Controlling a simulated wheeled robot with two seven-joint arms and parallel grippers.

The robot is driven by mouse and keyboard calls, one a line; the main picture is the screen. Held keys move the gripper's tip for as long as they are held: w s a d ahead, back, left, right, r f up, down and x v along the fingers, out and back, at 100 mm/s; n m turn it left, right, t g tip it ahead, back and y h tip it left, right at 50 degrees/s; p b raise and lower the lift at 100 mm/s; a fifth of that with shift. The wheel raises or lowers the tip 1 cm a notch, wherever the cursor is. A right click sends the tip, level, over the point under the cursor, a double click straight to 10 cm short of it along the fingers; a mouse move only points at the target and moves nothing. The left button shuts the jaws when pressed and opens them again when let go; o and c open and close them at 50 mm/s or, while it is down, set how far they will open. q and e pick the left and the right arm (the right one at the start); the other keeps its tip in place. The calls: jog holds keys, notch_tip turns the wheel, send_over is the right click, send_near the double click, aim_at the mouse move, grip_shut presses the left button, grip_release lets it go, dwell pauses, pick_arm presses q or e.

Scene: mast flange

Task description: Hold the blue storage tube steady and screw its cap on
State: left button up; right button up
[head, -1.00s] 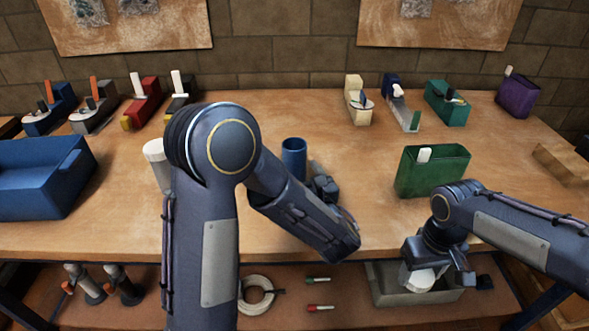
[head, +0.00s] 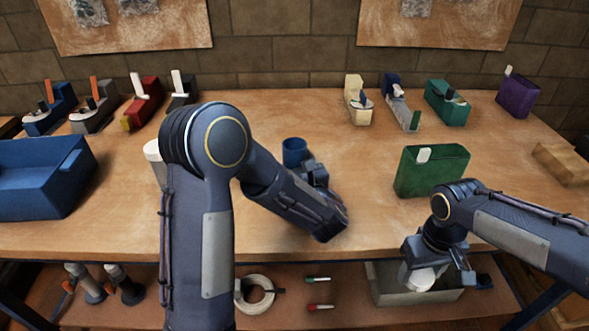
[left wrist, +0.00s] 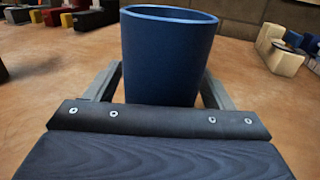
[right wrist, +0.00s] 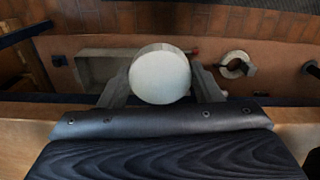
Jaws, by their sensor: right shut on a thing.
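The blue storage tube (head: 294,152) stands upright on the bench, open end up, its lower part hidden behind my left gripper (head: 309,172). In the left wrist view the tube (left wrist: 168,55) is between the two fingers of my left gripper (left wrist: 164,82), which are spread on either side of it. I cannot tell whether they touch it. My right gripper (head: 433,274) is shut on a round white cap (head: 421,280), held in front of the bench edge above the lower shelf. The cap (right wrist: 160,76) shows its round face in the right wrist view.
A green box (head: 431,172) stands right of the tube, and a large blue bin (head: 40,180) at the left. A white cylinder (head: 152,152) is partly behind my left arm. A grey tray (head: 385,290) lies on the shelf under my right gripper. The bench around the tube is largely clear.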

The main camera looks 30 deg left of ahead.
aim_at(291, 147)
pick_arm(q)
jog(key=c, duration=1.1)
jog(key=shift+c, duration=0.2)
jog(key=shift+r, duration=0.6)
pick_arm(e)
jog(key=shift+r, duration=0.15)
pick_arm(q)
notch_tip(291, 147, up, 3)
jog(key=shift+s+d+f+p, duration=0.1)
jog(key=shift+d+f+p, duration=0.05)
jog(key=shift+p, duration=0.25)
pick_arm(e)
jog(key=shift+r, duration=0.25)
jog(key=shift+r+p, duration=0.5)
jog(key=shift+r, duration=0.2)
pick_arm(q)
jog(key=s+d+r, duration=0.9)
jog(key=d, duration=0.1)
jog(key=shift+s, duration=0.2)
